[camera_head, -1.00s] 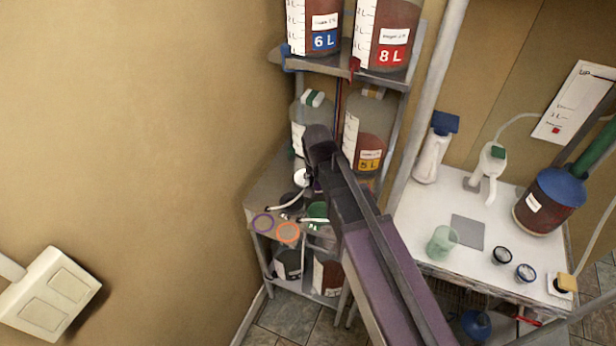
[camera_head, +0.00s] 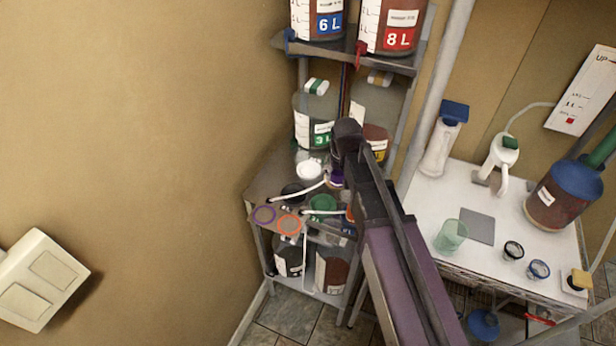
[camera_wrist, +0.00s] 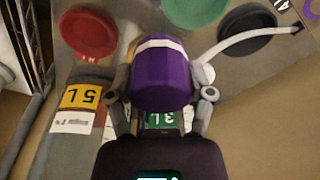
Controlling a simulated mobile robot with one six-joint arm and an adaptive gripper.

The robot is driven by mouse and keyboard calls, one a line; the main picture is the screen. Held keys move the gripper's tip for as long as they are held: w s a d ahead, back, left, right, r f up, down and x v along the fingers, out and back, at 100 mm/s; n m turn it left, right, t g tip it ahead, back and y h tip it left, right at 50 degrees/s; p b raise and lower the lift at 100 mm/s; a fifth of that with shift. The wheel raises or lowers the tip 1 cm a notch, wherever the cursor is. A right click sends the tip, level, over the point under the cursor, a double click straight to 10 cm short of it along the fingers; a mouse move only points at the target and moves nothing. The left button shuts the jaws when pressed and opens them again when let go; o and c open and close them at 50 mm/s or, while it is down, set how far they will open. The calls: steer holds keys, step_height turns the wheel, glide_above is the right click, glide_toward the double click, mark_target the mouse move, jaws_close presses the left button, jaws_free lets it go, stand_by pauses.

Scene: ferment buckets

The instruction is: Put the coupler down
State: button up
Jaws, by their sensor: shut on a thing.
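The coupler is a purple rounded piece with a white band, in the middle of the wrist view (camera_wrist: 163,78). A bit of purple also shows below my gripper's end in the head view (camera_head: 336,179). My gripper (camera_wrist: 162,98) is shut on it, one finger at each side, and holds it over the shelf top. A white hose (camera_wrist: 235,42) runs from beside the coupler across a black round cap (camera_wrist: 250,18). Whether the coupler touches the shelf cannot be told. A purple ring (camera_head: 263,214) and an orange ring (camera_head: 289,224) mark the shelf's front left.
Red (camera_wrist: 90,33) and green (camera_wrist: 195,8) round caps lie close by. Labelled vessels, 3 L (camera_head: 315,122) and 5 L (camera_wrist: 85,97), stand behind. A metal shelf (camera_head: 345,52) holds 6 L and 8 L vessels above. A white table (camera_head: 430,205) stands right.

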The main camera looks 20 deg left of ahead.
steer(key=shift+w+d+f+n+b, duration=0.95)
steer(key=shift+w+d+f+n, duration=0.15)
steer(key=shift+w+d+f, duration=0.2)
steer(key=shift+s+a, duration=0.1)
steer(key=b, duration=0.1)
glide_toward(308, 170)
steer(key=shift+d+f, duration=1.05)
steer(key=shift+f, duration=0.15)
steer(key=shift+a, duration=0.25)
steer(key=shift+w+a+f, duration=0.15)
steer(key=shift+w+a, duration=0.4)
steer(key=shift+a, duration=0.35)
steer(key=shift+a+f+b, duration=0.1)
steer(key=shift+f+b, duration=0.8)
steer(key=shift+b, duration=0.25)
steer(key=shift+f+b, duration=0.85)
steer(key=shift+f, duration=0.15)
